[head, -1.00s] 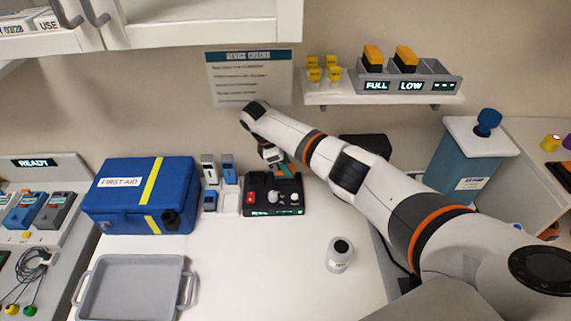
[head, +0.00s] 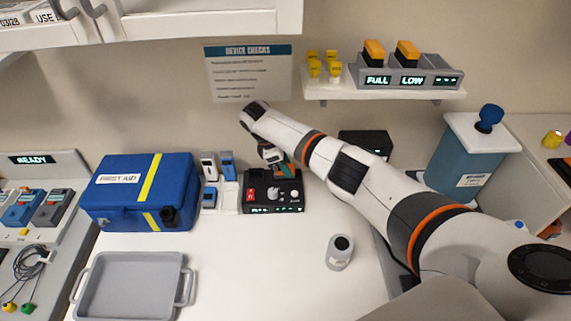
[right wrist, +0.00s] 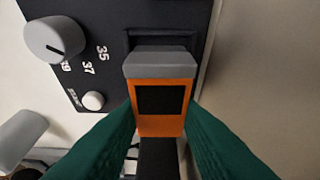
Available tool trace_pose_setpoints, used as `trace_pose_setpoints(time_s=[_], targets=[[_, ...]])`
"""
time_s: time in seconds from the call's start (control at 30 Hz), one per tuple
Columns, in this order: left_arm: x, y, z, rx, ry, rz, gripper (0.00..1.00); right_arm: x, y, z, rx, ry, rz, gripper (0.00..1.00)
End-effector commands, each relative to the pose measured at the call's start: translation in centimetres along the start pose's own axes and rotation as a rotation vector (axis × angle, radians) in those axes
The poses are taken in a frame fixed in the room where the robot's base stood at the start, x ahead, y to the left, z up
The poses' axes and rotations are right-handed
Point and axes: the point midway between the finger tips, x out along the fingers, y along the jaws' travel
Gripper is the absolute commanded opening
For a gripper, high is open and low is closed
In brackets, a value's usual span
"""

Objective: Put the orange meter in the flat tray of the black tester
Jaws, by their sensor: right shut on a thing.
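The black tester (head: 258,205) stands on the counter against the back wall. It has a red display, knobs and a lit green strip. My right gripper (head: 284,171) is at its back right part. In the right wrist view my right gripper (right wrist: 161,112) has green fingers shut on the sides of the orange meter (right wrist: 160,126), which has a grey end and a dark screen. The meter's grey end is at a dark rectangular recess (right wrist: 160,36) in the tester's panel (right wrist: 112,22). I cannot tell whether the meter touches it. My left gripper is out of view.
A blue first aid box (head: 125,195) and a white holder with small meters (head: 227,195) stand left of the tester. A grey tray (head: 130,287) lies at front left. The middle counter is clear.

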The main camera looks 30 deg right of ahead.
Motion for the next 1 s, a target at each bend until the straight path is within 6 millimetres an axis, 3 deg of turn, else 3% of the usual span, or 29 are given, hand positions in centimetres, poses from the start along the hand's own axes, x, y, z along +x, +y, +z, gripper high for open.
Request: trace_pose_setpoints(time_s=[0.67, 0.7, 0.83, 1.0], targets=[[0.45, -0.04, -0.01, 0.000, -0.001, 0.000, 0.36, 0.64, 0.01, 0.27, 0.000, 0.000, 0.000, 0.08], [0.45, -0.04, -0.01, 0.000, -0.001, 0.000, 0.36, 0.64, 0.01, 0.27, 0.000, 0.000, 0.000, 0.33], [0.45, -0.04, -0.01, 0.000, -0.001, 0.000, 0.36, 0.64, 0.00, 0.27, 0.000, 0.000, 0.000, 0.55], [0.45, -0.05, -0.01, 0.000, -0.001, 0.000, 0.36, 0.64, 0.00, 0.26, 0.000, 0.000, 0.000, 0.56]])
